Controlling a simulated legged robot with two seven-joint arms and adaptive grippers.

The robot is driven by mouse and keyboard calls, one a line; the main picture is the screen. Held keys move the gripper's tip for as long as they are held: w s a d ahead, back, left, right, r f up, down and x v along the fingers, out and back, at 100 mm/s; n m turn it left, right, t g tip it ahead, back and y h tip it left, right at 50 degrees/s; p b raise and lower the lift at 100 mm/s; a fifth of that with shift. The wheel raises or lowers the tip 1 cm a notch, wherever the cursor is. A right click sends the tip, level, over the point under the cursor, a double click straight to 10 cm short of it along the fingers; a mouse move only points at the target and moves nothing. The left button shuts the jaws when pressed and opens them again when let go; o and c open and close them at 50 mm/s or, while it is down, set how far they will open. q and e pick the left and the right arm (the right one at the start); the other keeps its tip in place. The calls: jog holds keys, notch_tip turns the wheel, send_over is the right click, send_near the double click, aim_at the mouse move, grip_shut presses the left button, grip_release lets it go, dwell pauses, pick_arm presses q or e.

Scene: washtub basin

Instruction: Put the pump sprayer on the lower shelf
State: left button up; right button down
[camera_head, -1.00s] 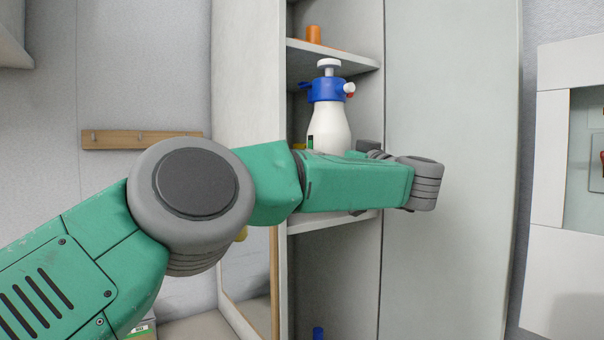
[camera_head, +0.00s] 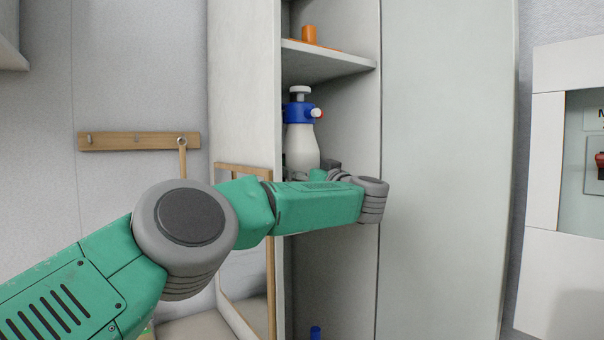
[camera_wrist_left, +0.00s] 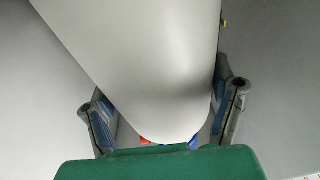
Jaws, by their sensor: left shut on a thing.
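The pump sprayer (camera_head: 301,147), with a white body, blue collar and white pump knob, stands upright inside the open part of the tall cabinet, below the upper shelf (camera_head: 325,64). My left gripper (camera_head: 322,172) is shut on it low down; my own arm hides most of the gripper and the sprayer's base. In the left wrist view, the white sprayer body (camera_wrist_left: 150,65) fills the space between the two fingers. The shelf level under the sprayer is hidden behind my arm, so I cannot tell if the base touches it. My right gripper is not in view.
An orange cup (camera_head: 309,36) stands on the upper shelf. The cabinet's side panel (camera_head: 243,90) and closed door (camera_head: 445,150) flank the opening. A blue item (camera_head: 316,332) shows lower down. A wooden hook rail (camera_head: 138,142) is on the left wall.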

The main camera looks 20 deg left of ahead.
pick_arm(q)
jog(key=shift+s+a+r, duration=0.15)
jog(key=shift+a+r, duration=0.05)
jog(key=shift+a, duration=0.25)
jog(key=shift+a+f, duration=0.25)
jog(key=shift+f, duration=0.2)
jog(key=shift+d+f, duration=0.15)
jog(key=shift+d, duration=0.15)
jog(key=o, duration=1.7)
jog(key=shift+d+f, duration=0.15)
jog(key=shift+d, duration=0.1)
jog(key=shift+a, duration=0.2)
jog(key=shift+a+r, duration=0.1)
jog(key=shift+r, duration=0.55)
jog(key=b+v, duration=0.1)
jog(key=v, duration=1.1)
jog(key=shift+b, duration=0.35)
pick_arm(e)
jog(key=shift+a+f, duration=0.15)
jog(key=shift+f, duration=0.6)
pick_arm(q)
jog(key=shift+r, duration=0.1)
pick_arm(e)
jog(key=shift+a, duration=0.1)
